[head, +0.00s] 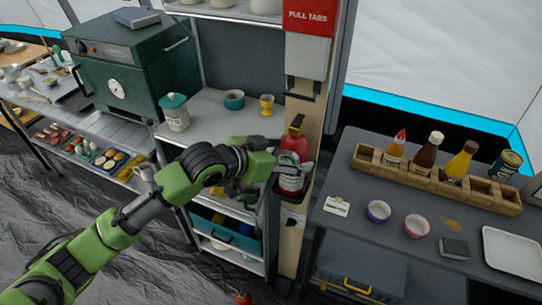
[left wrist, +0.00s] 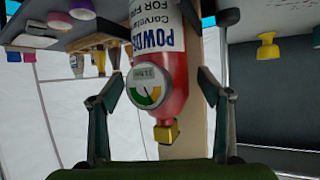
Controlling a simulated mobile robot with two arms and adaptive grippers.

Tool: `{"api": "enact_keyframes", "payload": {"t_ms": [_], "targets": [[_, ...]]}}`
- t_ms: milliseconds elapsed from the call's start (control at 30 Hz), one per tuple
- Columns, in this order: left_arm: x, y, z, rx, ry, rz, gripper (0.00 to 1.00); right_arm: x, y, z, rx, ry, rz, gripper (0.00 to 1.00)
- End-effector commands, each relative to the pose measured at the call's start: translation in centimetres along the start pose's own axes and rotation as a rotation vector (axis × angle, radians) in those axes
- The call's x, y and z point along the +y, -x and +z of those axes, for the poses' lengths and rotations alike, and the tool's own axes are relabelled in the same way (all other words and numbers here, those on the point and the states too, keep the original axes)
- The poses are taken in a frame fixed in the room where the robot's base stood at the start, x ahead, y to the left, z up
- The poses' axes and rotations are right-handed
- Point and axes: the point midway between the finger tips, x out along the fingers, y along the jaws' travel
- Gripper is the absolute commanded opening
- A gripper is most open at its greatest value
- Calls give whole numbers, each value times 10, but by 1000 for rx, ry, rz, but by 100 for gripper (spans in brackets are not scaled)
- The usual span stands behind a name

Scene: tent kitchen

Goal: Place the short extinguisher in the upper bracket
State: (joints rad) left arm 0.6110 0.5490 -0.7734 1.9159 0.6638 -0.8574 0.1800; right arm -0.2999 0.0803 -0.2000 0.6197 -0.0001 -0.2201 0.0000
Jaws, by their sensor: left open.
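A red extinguisher (head: 291,147) with a brass-coloured top and white label stands upright against the wooden post (head: 291,252) in the head view. My left gripper (head: 294,172) is at its body. In the left wrist view, which is upside down, the extinguisher (left wrist: 176,90) with its round gauge is between the open fingers of my left gripper (left wrist: 162,78), with gaps beside them. A black bracket (head: 301,90) on the post is empty above it. A lower fitting (head: 292,220) shows below. I cannot tell whether this is the short extinguisher. My right gripper is out of view.
Another red extinguisher top (head: 243,298) shows at the bottom edge. A red PULL TABS box (head: 309,20) hangs above the bracket. Shelves (head: 211,110) stand left of the post, and a grey table (head: 345,232) with a wooden bottle rack (head: 437,183) stands right.

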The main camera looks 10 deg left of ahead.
Motion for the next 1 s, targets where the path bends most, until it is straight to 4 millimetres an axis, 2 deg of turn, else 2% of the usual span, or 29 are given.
{"api": "enact_keyframes", "payload": {"t_ms": [300,500,667,1000], "targets": [[-1,64,2,0,-2,-2,71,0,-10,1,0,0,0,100],[0,90,1,-1,1,0,71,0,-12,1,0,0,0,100],[0,98,0,0,1,0,71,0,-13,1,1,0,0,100],[0,98,0,0,1,1,71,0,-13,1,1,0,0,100]]}}
